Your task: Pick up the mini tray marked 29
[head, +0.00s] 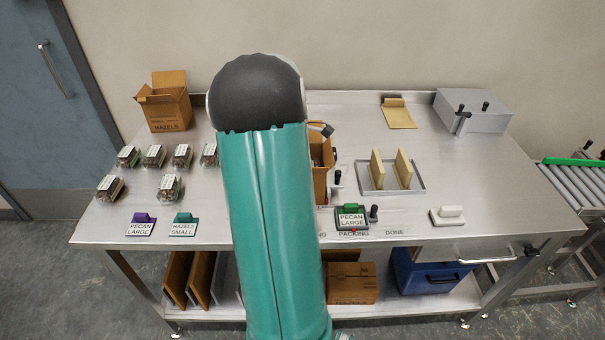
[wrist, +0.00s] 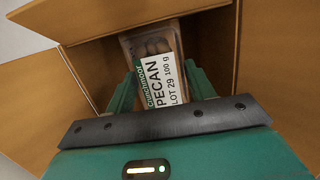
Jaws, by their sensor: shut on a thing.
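The mini tray (wrist: 152,46) is a clear clamshell with brown nuts and a white and green label reading PECAN, 100 g, LOT 29. My gripper (wrist: 163,88) is shut on it, one green finger at each side. Brown walls of an open carton (wrist: 95,65) surround the tray in the wrist view; how deep it sits is unclear. In the head view my arm hides the gripper and the tray, and a brown carton (head: 321,178) shows partly behind the arm.
Several other clamshell trays (head: 168,187) stand at the left of the table, near a HAZELS carton (head: 166,108).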

